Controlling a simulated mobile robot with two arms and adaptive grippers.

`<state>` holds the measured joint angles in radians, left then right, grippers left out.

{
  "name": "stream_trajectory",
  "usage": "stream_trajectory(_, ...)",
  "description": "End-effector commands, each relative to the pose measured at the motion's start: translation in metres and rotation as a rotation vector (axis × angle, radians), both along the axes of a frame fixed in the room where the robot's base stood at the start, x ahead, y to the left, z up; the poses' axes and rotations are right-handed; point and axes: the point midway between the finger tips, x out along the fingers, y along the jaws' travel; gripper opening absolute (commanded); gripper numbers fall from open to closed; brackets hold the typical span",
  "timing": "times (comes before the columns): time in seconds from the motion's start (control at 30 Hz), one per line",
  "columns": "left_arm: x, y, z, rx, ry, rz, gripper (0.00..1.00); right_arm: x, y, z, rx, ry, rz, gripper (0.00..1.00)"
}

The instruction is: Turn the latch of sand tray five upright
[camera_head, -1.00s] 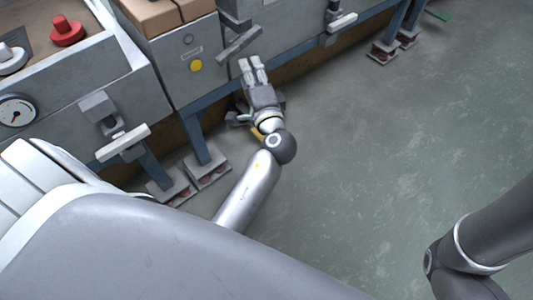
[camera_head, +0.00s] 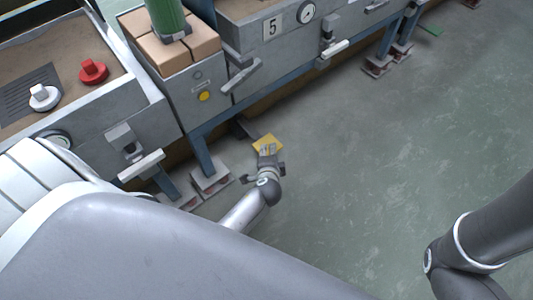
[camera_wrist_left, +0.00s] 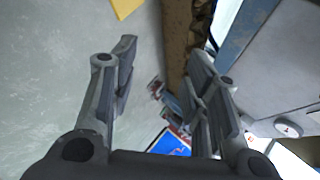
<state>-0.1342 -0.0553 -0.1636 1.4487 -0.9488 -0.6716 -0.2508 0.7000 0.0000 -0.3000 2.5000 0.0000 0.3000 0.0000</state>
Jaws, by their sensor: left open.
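Sand tray five (camera_head: 288,34) is at the top of the head view, marked by a "5" plate (camera_head: 272,26) beside a round gauge. A latch with a pale bar (camera_head: 332,49) is on its front, right of the gauge; the bar lies across, roughly along the tray. A grey bar handle (camera_head: 241,76) sits near the tray's left end, slanted. My left gripper (camera_head: 267,150) is below and left of the latch, apart from it, over the floor by a yellow piece. In the left wrist view, the left gripper (camera_wrist_left: 165,62) is open and empty. My right gripper is out of view.
Left of tray five stands a grey cabinet (camera_head: 181,92) with bricks (camera_head: 168,54), a green cylinder (camera_head: 165,16) and a yellow button (camera_head: 204,96). Another tray with a latch bar (camera_head: 141,166) is farther left. Blue legs stand on floor pads.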

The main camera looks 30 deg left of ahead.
Motion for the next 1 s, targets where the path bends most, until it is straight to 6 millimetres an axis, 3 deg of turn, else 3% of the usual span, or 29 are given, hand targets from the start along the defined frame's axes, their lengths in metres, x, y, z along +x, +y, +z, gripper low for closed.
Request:
stream_trajectory(0.1,-0.016,-0.006,-0.011,-0.055,0.048,-0.003,0.43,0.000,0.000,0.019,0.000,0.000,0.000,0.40)
stream_trajectory(0.4,-0.045,-0.013,-0.037,-0.146,0.120,0.007,0.43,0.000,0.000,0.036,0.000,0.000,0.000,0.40)
stream_trajectory(0.77,-0.049,-0.015,-0.042,-0.161,0.129,0.010,0.43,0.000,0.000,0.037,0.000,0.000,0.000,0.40)
stream_trajectory(0.9,-0.046,-0.013,-0.039,-0.164,0.122,0.018,0.29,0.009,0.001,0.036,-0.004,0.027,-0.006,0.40)
stream_trajectory(0.97,-0.041,-0.010,-0.033,-0.175,0.103,0.040,0.21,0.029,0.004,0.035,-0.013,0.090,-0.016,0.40)
stream_trajectory(1.0,-0.036,-0.006,-0.027,-0.186,0.085,0.065,0.16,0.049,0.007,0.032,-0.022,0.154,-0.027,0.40)
